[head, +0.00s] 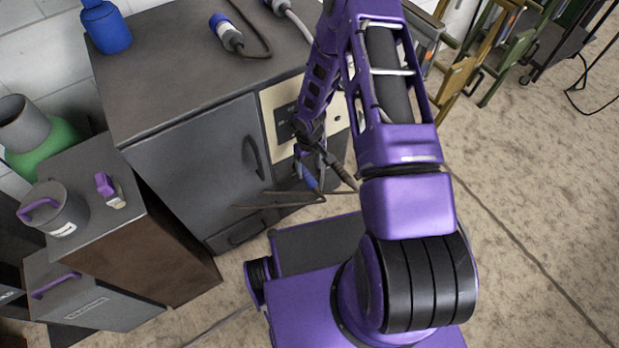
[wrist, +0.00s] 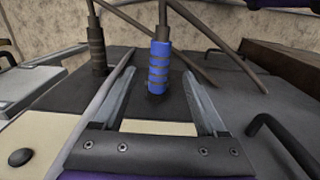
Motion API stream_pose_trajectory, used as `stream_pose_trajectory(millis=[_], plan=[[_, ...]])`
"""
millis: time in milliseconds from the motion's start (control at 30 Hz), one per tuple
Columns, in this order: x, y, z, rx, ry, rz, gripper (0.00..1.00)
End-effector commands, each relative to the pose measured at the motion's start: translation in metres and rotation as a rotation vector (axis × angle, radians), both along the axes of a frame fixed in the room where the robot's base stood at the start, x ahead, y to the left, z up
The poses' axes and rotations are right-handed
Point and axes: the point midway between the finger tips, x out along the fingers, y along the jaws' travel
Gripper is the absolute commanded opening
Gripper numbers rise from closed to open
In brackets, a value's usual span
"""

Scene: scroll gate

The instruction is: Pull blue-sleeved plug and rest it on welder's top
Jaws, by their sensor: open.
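The blue-sleeved plug (wrist: 159,66) sits in the dark panel in the wrist view, its cable running from its outer end. It shows small in the head view (head: 309,179). My gripper (wrist: 159,76) is open, with one finger on each side of the blue sleeve; contact is not visible. In the head view my gripper (head: 311,157) is at the cabinet's front panel, partly hidden by my arm. A black-sleeved plug (wrist: 97,50) sits left of the blue one in the wrist view. I cannot tell for certain which body is the welder; the grey cabinet (head: 165,65) carries the socket panel.
On the cabinet top are a blue container (head: 106,28) and a blue-and-grey connector (head: 227,34); its middle is bare. A lower cabinet (head: 95,225) at left holds a grey can (head: 55,213). Loose cables (head: 262,203) hang before the panel.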

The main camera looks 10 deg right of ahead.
Motion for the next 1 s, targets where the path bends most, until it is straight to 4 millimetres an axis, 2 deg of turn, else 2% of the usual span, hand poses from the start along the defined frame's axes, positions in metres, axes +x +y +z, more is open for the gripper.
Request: stream_pose_trajectory(millis=[33,100,300,500,767,1000], plan=[[-0.001,0.000,-0.013,0.000,0.003,0.001,0.74],[-0.001,0.000,-0.026,-0.001,0.002,0.001,0.74],[0.000,0.000,-0.052,0.000,0.001,0.000,0.74],[0.000,0.000,-0.063,0.000,0.001,-0.001,0.74],[0.000,0.000,-0.063,0.000,0.000,-0.001,0.74],[0.000,0.000,-0.063,0.000,0.000,0.000,0.33]])
